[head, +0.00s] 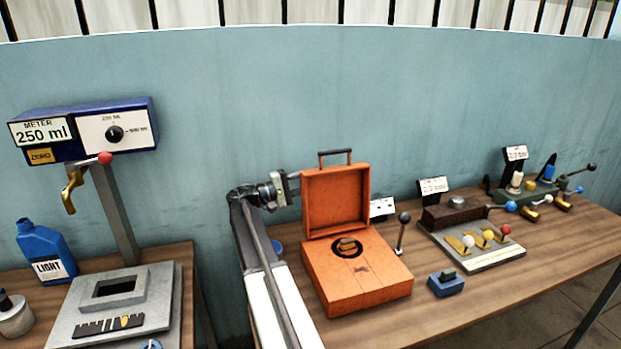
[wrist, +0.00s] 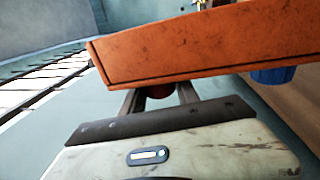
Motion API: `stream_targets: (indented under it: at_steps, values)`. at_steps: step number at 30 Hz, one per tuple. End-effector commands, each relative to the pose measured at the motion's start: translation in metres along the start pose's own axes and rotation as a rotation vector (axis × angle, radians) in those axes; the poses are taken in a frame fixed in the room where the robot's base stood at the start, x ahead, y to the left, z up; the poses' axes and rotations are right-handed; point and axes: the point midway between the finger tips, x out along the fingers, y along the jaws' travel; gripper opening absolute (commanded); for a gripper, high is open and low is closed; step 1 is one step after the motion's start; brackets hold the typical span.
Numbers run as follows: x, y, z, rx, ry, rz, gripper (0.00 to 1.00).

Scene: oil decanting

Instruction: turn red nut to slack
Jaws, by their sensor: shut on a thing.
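My gripper (wrist: 160,98) points at the orange case (wrist: 200,50), whose wall or lid fills the upper part of the wrist view. Its two fingers close on a small dark red round part (wrist: 160,91), likely the red nut, mostly hidden under the orange edge. In the head view my gripper (head: 287,184) is at the left edge of the raised lid of the orange case (head: 334,200). The red nut does not show there. The case stands open, with a brass piece (head: 347,245) in its round dark recess.
Left stand: a meter reading 250 ml (head: 85,130), a brass spout (head: 72,190) and a blue LIGHT bottle (head: 45,252). Right of the case: a knobbed lever (head: 402,232), a small blue block (head: 446,284) and fixtures with coloured knobs (head: 470,245). The table's front right is clear.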

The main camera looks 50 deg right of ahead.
Motion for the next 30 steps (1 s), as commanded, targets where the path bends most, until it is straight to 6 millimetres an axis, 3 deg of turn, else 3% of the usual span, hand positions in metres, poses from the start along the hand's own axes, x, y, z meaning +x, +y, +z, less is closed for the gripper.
stream_targets:
  at_steps: [3,12,24,25,27,30]
  values:
    - [0.001,0.012,0.002,0.005,0.0,-0.105,0.0]
    - [0.0,0.005,0.001,0.01,-0.001,-0.323,0.0]
    - [-0.002,-0.001,0.0,0.011,0.0,-0.35,0.0]
    - [-0.002,-0.001,0.0,0.012,0.0,-0.35,0.46]
    - [-0.002,-0.001,0.0,0.012,0.0,-0.35,0.59]
    - [-0.001,-0.001,0.0,0.011,0.0,-0.349,0.59]
